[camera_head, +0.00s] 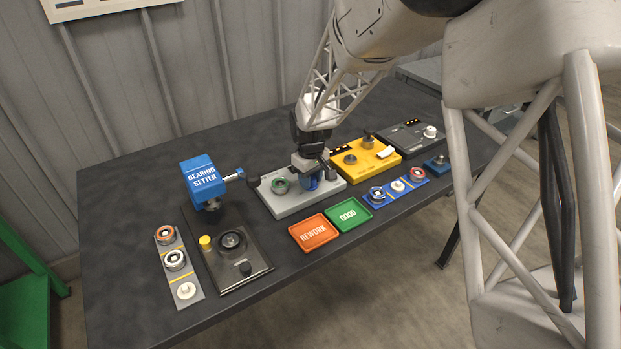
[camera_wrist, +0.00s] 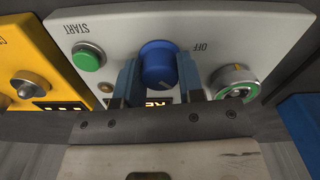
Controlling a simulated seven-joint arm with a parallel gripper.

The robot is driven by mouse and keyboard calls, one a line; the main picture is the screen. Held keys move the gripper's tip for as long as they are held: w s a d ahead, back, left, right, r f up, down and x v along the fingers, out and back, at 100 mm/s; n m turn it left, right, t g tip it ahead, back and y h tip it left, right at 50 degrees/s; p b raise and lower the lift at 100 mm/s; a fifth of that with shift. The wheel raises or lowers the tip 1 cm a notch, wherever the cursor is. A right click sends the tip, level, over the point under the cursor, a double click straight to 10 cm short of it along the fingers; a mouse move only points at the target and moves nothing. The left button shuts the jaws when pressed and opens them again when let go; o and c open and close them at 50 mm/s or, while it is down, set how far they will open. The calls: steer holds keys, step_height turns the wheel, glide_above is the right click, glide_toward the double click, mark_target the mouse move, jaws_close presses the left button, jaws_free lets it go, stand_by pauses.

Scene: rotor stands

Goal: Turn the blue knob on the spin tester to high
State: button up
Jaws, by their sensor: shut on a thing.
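The spin tester is a light grey box (camera_head: 292,208) in the middle of the table; its panel also shows in the wrist view (camera_wrist: 115,25). The blue knob (camera_wrist: 157,62) stands on that panel, with a pale pointer mark on its side nearest my wrist. The printed OFF label lies to the right of the knob in the wrist view. My gripper (camera_wrist: 159,75) is shut on the blue knob, one finger on each side. In the head view my gripper (camera_head: 313,176) comes down from above and partly hides the knob.
On the tester, a green START button (camera_wrist: 88,57) and a green-ringed spindle (camera_wrist: 235,84) flank the knob. A lit display (camera_wrist: 157,103) is partly hidden. A yellow device (camera_head: 372,172) stands to the right; orange (camera_head: 314,232) and green (camera_head: 348,215) trays lie in front.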

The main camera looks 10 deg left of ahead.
steer(key=m, duration=0.4)
steer(key=shift+m, duration=0.3)
steer(key=m, duration=0.3)
steer(key=shift+m, duration=0.4)
steer(key=m, duration=0.4)
steer(key=shift+m, duration=1.9)
steer(key=o, duration=0.9)
